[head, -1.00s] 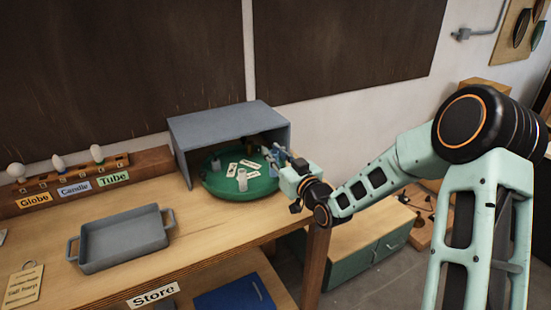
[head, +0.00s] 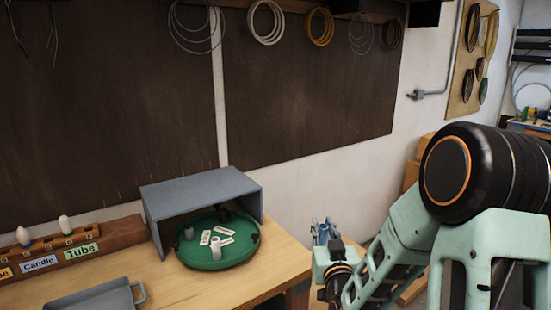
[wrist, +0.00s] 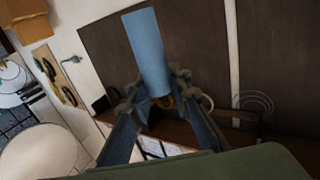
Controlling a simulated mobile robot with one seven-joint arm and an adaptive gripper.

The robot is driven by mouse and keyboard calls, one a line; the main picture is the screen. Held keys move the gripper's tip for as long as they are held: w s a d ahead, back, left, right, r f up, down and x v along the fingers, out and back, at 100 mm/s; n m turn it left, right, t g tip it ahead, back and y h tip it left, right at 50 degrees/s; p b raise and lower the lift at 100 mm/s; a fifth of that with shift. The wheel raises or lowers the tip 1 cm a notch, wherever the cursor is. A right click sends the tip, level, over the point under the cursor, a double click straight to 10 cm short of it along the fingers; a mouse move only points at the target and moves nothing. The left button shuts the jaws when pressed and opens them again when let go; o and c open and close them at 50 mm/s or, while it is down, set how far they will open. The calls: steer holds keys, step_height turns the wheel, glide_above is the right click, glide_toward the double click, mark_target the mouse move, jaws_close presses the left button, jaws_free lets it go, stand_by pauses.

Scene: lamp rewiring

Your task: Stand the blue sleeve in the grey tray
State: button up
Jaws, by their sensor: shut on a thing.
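My gripper (head: 324,231) is to the right of the workbench's right end in the head view, clear of the green turntable. In the wrist view, my gripper (wrist: 158,100) is shut on the blue sleeve (wrist: 147,50), a plain light-blue tube that sticks out beyond the fingertips. In the head view the sleeve is too small to make out clearly among the fingers. The grey tray (head: 101,306) is at the bottom left on the bench, cut off by the picture edge, well to the left of my gripper.
The green turntable (head: 215,262), with white labels and small cylinders on it, stands partly under a grey open-fronted cover (head: 201,195). A wooden rack (head: 118,235) with bulbs and name labels is at the left. Wire coils (head: 266,22) hang above. Bare bench (head: 168,288) lies between tray and turntable.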

steer(key=shift+s+d+r, duration=0.1)
steer(key=shift+s+d, duration=0.1)
steer(key=shift+d, duration=0.15)
steer(key=w+a+f+n+g+y, duration=0.1)
steer(key=w+a+n+y, duration=0.1)
steer(key=a, duration=0.5)
steer(key=w+a+n+g+y+b, duration=0.1)
steer(key=w+a+n+y, duration=0.1)
steer(key=a+y, duration=0.2)
steer(key=w+a+f+n+g+y+b, duration=0.1)
steer(key=w+a+n+y, duration=0.1)
steer(key=a, duration=0.8)
steer(key=shift+w+a+f+n+y, duration=0.25)
steer(key=shift+a+f+n+y, duration=0.05)
steer(key=shift+y, duration=0.6)
